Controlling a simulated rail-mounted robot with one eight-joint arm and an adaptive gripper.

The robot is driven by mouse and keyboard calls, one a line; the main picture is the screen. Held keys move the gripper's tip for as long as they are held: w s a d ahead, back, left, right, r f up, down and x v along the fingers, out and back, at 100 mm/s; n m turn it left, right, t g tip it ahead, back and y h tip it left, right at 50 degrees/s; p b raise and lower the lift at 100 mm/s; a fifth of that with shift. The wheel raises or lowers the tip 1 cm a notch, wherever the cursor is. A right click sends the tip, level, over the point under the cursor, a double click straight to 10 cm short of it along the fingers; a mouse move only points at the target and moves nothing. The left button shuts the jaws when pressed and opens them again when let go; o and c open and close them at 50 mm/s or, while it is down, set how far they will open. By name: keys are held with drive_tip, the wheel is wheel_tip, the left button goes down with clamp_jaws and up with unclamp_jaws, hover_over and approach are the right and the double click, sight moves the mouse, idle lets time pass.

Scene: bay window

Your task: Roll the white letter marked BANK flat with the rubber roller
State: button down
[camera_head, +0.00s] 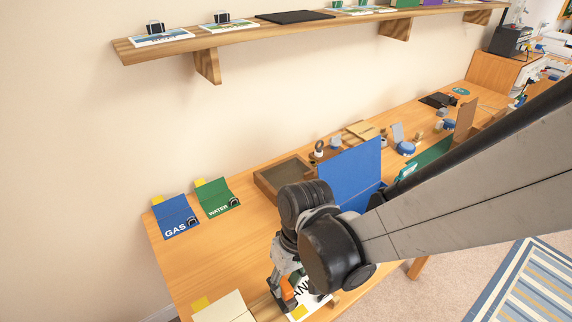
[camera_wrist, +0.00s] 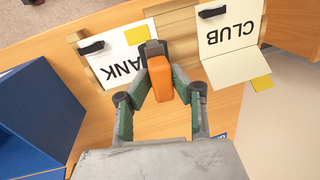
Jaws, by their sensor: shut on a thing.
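The rubber roller has an orange handle (camera_wrist: 161,82) and a dark roller head (camera_wrist: 152,48). My gripper (camera_wrist: 160,88) is shut on the handle; in the head view my gripper (camera_head: 284,286) is partly covered by my arm. The white BANK letter (camera_wrist: 108,67) lies under and left of the roller in the wrist view. "ANK" shows, and the B is hidden by the roller. The letter has a black clip at one end and a yellow tab. In the head view part of the letter (camera_head: 318,297) shows beside my gripper. I cannot tell whether the roller touches it.
A white CLUB letter (camera_wrist: 228,35), with a bent flap, lies right of BANK in the wrist view. Blue GAS (camera_head: 176,214) and green WATER (camera_head: 217,198) letters lie at the table's left. A wooden tray (camera_head: 266,186) and upright blue panel (camera_head: 352,172) stand behind my gripper.

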drive_tip(key=shift+w+d, duration=0.5)
drive_tip(key=shift+d, duration=0.2)
drive_tip(key=shift+w+d, duration=0.5)
drive_tip(key=shift+d, duration=0.15)
drive_tip(key=shift+s+f+b, duration=0.1)
drive_tip(key=shift+f+b, duration=0.05)
drive_tip(key=shift+b, duration=0.35)
drive_tip(key=shift+s+a+r, duration=0.1)
drive_tip(key=shift+s+a, duration=0.5)
drive_tip(key=shift+a, duration=0.25)
drive_tip(key=shift+s+a+r, duration=0.1)
drive_tip(key=shift+s+a, duration=0.45)
drive_tip(key=shift+a, duration=0.25)
drive_tip(key=shift+w+d+f+b, duration=0.1)
drive_tip(key=shift+w+d+b, duration=0.15)
drive_tip(key=shift+w+d, duration=0.5)
drive_tip(key=shift+w+d+b, duration=0.2)
drive_tip(key=shift+w+d, duration=0.25)
drive_tip(key=shift+d, duration=0.45)
drive_tip(key=shift+s+a, duration=0.6)
drive_tip(key=shift+a, duration=0.25)
drive_tip(key=shift+s+a, duration=0.55)
drive_tip(key=shift+a, duration=0.25)
